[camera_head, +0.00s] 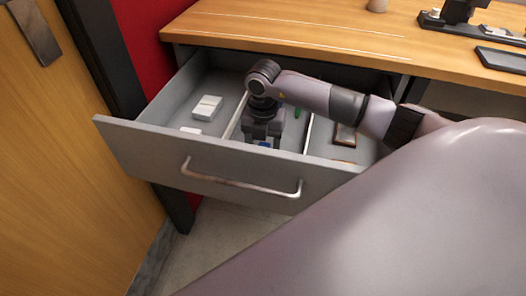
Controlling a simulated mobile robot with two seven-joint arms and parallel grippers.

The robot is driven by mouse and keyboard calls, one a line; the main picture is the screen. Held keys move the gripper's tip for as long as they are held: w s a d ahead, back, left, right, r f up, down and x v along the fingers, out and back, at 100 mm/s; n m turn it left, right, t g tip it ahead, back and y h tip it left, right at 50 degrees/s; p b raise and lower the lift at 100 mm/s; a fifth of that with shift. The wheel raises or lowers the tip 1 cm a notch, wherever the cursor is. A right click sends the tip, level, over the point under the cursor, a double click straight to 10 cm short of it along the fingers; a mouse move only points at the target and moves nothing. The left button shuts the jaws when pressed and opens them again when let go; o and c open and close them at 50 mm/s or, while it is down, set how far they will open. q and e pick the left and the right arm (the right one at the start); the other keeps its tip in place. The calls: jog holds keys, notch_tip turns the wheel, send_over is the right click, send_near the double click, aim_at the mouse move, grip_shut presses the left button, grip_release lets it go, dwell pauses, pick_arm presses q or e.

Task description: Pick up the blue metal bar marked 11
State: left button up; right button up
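The open grey drawer (145,140) under the wooden desk is split by dividers into compartments. My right arm comes in from the right and reaches over the drawer. My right gripper (264,139) points down into the middle compartment, and its fingers are hard to make out. A small blue patch (264,144), possibly the blue metal bar, shows right at the gripper's lower end. Most of it is hidden by the gripper and the drawer front, and no number can be read. I cannot tell whether the gripper holds it. My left gripper is not in view.
White blocks (207,107) lie in the left compartment. A small green item (297,113) lies beside the gripper, and a brown-framed item (345,135) lies in the right compartment. The desk (300,30) overhangs the drawer's back. A wooden door (60,180) stands at left.

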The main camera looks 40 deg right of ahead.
grip_shut()
